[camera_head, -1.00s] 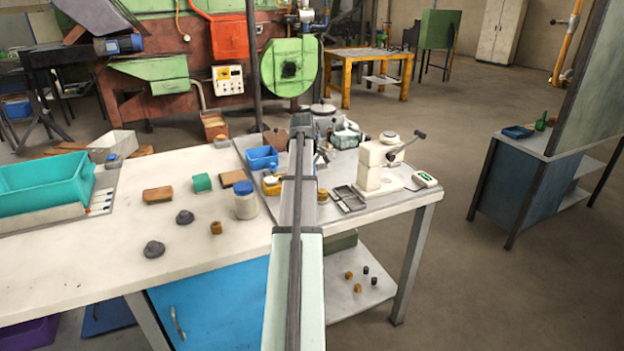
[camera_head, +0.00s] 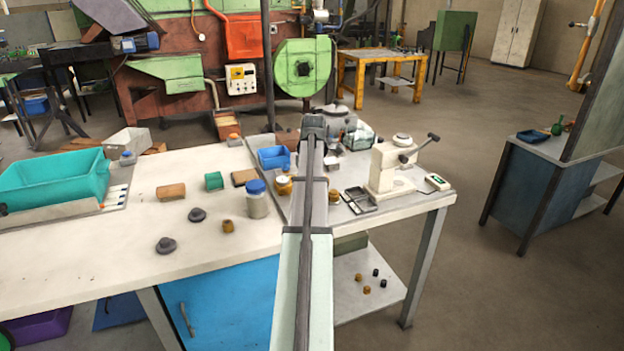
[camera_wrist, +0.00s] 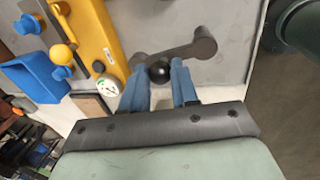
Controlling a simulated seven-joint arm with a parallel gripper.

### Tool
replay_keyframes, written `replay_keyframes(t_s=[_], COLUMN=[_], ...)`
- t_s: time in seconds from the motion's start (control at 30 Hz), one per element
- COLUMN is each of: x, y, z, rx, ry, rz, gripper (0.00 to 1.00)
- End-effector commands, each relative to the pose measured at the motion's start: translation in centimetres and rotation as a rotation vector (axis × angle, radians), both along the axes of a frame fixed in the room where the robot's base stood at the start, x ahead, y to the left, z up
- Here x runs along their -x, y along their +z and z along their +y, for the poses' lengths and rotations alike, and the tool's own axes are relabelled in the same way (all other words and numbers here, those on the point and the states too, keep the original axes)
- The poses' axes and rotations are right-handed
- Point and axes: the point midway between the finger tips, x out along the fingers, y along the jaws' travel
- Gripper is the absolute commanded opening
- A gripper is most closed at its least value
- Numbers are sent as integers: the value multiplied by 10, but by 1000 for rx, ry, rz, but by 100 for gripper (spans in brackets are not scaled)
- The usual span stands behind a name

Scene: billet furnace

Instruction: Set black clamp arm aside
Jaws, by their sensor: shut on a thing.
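The black clamp arm (camera_wrist: 190,52) shows in the wrist view as a dark grey bar with rounded ends and a black ball knob (camera_wrist: 159,72). My gripper (camera_wrist: 160,82) has two blue fingers, one on each side of the knob, and is shut on the clamp arm there. The bar lies just beyond the fingertips, over a grey surface (camera_wrist: 225,65); I cannot tell whether it touches it. In the head view my own arm hides the fingers and the clamp arm.
In the wrist view a yellow body (camera_wrist: 95,35) with a round dial (camera_wrist: 108,86) and a blue bin (camera_wrist: 35,75) are close on the left. In the head view a white press (camera_head: 390,168) stands right of my arm. A lidded jar (camera_head: 257,198) is left.

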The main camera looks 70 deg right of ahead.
Motion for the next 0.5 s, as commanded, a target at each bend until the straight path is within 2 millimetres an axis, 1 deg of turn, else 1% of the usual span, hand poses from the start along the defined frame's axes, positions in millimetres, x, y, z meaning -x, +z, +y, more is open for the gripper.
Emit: replay_keyframes(t_s=[0.2, 0.5], x=[-2, -3], y=[0, 0], z=[3, 5], rx=[1, 1], ry=[89, 130], rz=[-1, -1], gripper=[0, 0])
